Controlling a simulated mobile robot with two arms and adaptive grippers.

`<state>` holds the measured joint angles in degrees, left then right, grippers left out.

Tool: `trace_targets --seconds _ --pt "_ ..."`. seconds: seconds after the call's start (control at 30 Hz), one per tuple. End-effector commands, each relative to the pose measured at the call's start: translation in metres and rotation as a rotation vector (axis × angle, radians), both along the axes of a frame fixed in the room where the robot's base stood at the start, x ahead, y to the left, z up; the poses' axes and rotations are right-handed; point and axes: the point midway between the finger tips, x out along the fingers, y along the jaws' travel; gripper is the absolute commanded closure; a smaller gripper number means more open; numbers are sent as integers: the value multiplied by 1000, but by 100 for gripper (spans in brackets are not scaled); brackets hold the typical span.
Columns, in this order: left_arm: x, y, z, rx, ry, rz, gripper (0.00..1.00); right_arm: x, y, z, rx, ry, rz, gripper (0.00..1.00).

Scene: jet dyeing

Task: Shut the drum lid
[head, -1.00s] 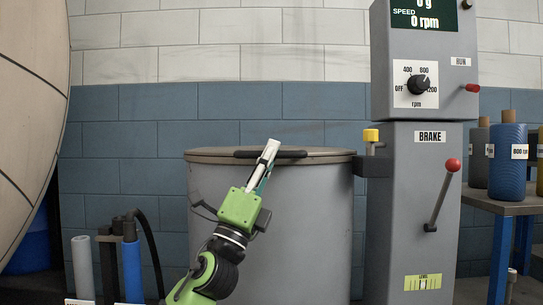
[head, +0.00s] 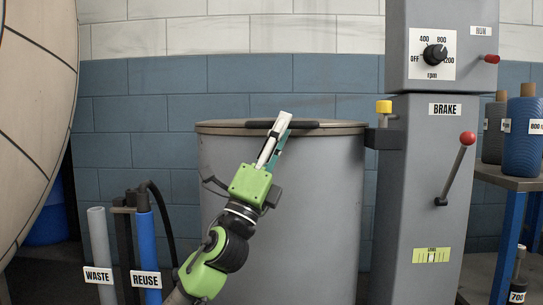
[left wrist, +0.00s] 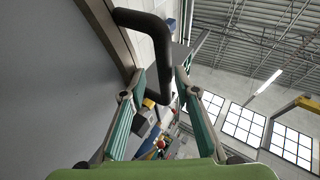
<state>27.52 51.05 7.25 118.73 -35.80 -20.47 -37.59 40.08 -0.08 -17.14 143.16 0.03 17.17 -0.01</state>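The drum lid (head: 215,124) is a thin brown disc lying level, or nearly so, across the top of the grey drum (head: 315,215). Whether a gap is left under it cannot be told. A dark bar handle (head: 312,124) runs along the lid's front edge; in the left wrist view the bent handle (left wrist: 152,35) reaches down between the fingers. My left gripper (head: 283,118) is in front of the handle, pointing up, its tips overlapping the bar. In the left wrist view my left gripper (left wrist: 160,73) has its fingers apart, not closed on the handle. My right gripper is not in view.
A grey control column (head: 415,180) with a red-knobbed brake lever (head: 455,170) stands right of the drum. Labelled WASTE (head: 98,240) and REUSE (head: 146,250) pipes stand at left. A table (head: 505,178) with spools is at far right.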

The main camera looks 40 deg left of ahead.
Motion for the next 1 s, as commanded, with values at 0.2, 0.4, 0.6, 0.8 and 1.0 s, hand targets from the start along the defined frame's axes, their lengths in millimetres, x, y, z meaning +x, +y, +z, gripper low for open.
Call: trace_targets --seconds 0.2,0.4,0.6,0.8,1.0 --pt "-16 -2 -22 -2 5 -4 71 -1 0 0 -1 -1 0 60" --pt "-36 -4 -47 -2 7 -6 71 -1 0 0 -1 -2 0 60" --pt "-56 -6 -72 -2 7 -6 71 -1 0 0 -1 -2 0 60" --pt "-70 -7 -87 0 6 -6 71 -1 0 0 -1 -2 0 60" --pt "-73 -8 -90 2 6 -6 71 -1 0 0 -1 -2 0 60"
